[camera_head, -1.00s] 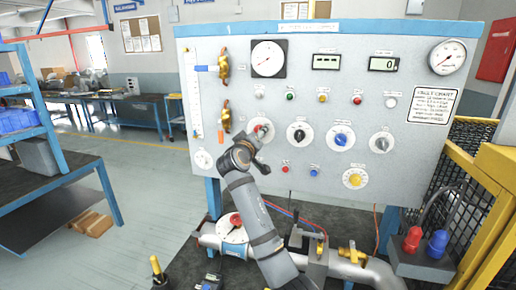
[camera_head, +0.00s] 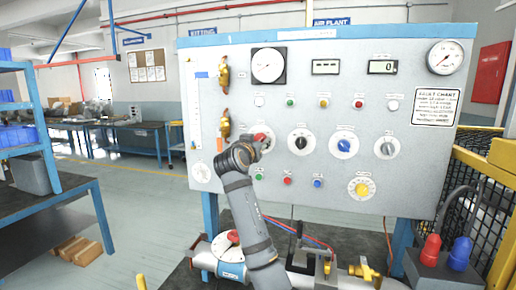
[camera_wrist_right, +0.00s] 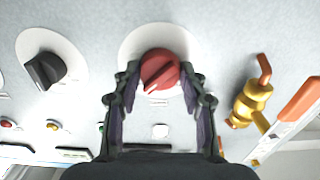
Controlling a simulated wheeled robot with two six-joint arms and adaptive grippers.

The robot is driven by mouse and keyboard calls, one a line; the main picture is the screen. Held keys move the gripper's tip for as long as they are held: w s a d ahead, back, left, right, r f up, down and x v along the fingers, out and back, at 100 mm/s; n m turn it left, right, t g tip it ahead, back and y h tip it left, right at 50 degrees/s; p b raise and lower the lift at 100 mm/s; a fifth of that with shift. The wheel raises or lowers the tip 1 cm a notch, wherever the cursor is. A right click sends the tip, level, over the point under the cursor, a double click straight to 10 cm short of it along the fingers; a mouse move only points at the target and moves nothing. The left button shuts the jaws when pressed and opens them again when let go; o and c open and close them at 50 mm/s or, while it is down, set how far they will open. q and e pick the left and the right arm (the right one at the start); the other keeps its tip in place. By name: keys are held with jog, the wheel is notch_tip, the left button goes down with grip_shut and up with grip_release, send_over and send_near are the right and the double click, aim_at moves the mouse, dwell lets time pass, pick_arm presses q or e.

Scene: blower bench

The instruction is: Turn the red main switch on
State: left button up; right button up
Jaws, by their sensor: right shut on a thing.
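The red main switch (camera_head: 261,136) is a round red knob on a white disc, at the left of the row of rotary knobs on the grey panel (camera_head: 290,215). My right gripper (camera_head: 258,146) is at it in the head view and hides part of it. In the right wrist view the red knob (camera_wrist_right: 158,68) sits between the two dark fingers of my right gripper (camera_wrist_right: 160,80), which are shut on its sides. A dark slanted line crosses the knob's face. Which setting it points to cannot be read. My left gripper is not in view.
A black knob (camera_head: 301,142), a blue knob (camera_head: 344,146) and a grey knob (camera_head: 387,149) lie to the right. A brass valve (camera_head: 225,124) is close on the left.

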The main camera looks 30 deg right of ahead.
jog(key=shift+f, duration=0.25)
jog(key=o, duration=1.2)
jog(key=shift+r, duration=0.2)
jog(key=shift+c, duration=0.2)
jog(key=v, duration=1.2)
jog(key=shift+s+f, duration=0.1)
